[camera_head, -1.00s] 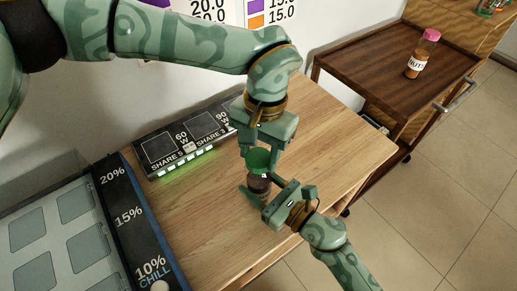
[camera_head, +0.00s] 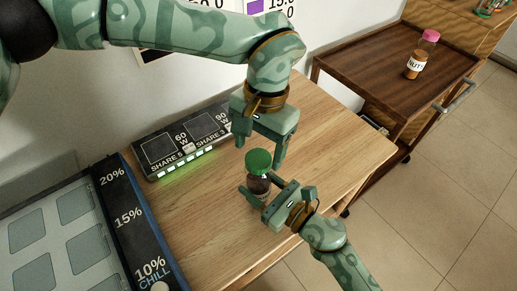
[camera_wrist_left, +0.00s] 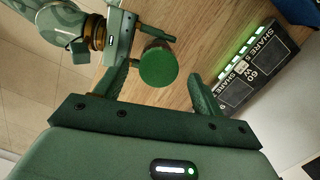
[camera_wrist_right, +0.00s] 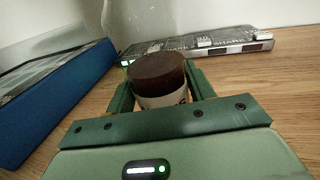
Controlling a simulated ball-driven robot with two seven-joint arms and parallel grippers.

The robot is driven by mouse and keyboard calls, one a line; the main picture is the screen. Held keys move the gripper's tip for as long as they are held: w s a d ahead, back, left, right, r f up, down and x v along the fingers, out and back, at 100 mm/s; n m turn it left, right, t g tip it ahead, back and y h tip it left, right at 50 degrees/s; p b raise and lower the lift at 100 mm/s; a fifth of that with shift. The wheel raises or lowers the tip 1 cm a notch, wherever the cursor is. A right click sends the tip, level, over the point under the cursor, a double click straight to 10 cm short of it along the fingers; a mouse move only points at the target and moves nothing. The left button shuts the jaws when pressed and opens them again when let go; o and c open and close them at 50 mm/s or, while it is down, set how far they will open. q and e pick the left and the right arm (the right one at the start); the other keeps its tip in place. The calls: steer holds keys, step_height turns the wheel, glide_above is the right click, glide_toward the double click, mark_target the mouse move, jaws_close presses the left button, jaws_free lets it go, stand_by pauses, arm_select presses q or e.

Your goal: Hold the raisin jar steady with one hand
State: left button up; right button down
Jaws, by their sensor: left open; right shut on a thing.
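The raisin jar (camera_head: 259,188) stands on the wooden table, with a dark body and a round green lid (camera_head: 258,160) above it. My right gripper (camera_head: 262,186) is shut around the jar body from the lower right. In the right wrist view the jar (camera_wrist_right: 160,75) shows dark brown with a pale label, between the fingers; no green lid shows there. My left gripper (camera_head: 260,150) is open above the jar, pointing down. In the left wrist view the green lid (camera_wrist_left: 158,66) lies between and beyond its spread fingers, apart from them.
A dark display panel (camera_head: 185,142) with lit green buttons stands behind the jar. A blue-edged case (camera_head: 132,215) with pale square pads is at left. A dark wood cart (camera_head: 370,65) at right carries a pink-lidded nuts jar (camera_head: 420,60). The table's right part is clear.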

arm_select(q)
step_height(320, 180, up, 2)
steer(key=shift+r, duration=0.25)
steer(key=shift+c, duration=0.3)
